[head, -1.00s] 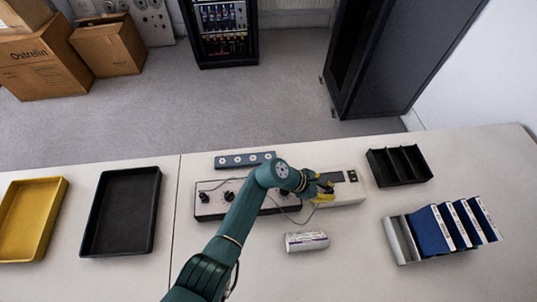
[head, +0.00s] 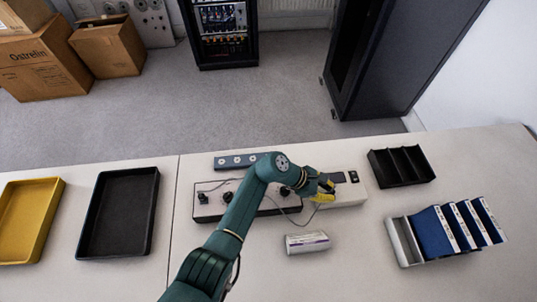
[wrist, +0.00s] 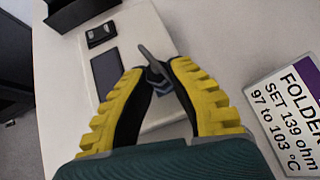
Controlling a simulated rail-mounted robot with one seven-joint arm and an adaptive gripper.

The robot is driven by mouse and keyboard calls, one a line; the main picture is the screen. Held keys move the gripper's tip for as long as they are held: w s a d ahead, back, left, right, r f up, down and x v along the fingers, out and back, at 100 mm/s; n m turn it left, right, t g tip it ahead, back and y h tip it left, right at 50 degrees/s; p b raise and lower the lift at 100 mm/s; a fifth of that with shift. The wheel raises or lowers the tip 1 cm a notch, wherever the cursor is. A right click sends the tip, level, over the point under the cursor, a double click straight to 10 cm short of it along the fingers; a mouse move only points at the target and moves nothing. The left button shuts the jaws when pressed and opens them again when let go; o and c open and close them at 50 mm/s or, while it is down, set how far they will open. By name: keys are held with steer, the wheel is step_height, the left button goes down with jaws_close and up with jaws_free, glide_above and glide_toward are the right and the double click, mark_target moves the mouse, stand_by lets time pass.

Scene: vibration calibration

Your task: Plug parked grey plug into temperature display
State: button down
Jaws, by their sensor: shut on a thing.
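My gripper (head: 326,190) has yellow ribbed fingers and is shut on a small grey plug (wrist: 158,76), which shows between the fingertips in the wrist view. A thin grey cable (head: 290,216) runs from the gripper area back to the left. The temperature display appears to be the white box (head: 352,195) with a dark screen (wrist: 107,74) and a small black socket panel (wrist: 102,34); the panel also shows in the head view (head: 353,176). The plug is over the box's near side, apart from the socket panel. The fingers hide part of the box in the head view.
A white box with black knobs (head: 208,212) stands left of the gripper, with a grey socket strip (head: 228,162) behind. A purple-and-white label block (head: 307,242) lies in front. A black divided tray (head: 401,166) and blue binders (head: 432,232) are right. Black (head: 119,250) and yellow trays (head: 30,220) are left.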

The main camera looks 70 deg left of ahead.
steer(key=shift+w+a+m+g+h+b, duration=0.1)
steer(key=shift+m+g+h+b, duration=0.65)
steer(key=shift+b, duration=0.85)
steer(key=shift+m+g+h+b, duration=0.25)
steer(key=shift+m+h+b, duration=0.3)
steer(key=shift+m+b, duration=0.75)
steer(key=shift+n, duration=0.25)
steer(key=c, duration=1)
jaws_free()
steer(key=shift+c, duration=0.2)
steer(key=shift+r, duration=0.1)
steer(key=p+v, duration=0.3)
steer(key=v, duration=0.2)
steer(key=shift+a, duration=0.1)
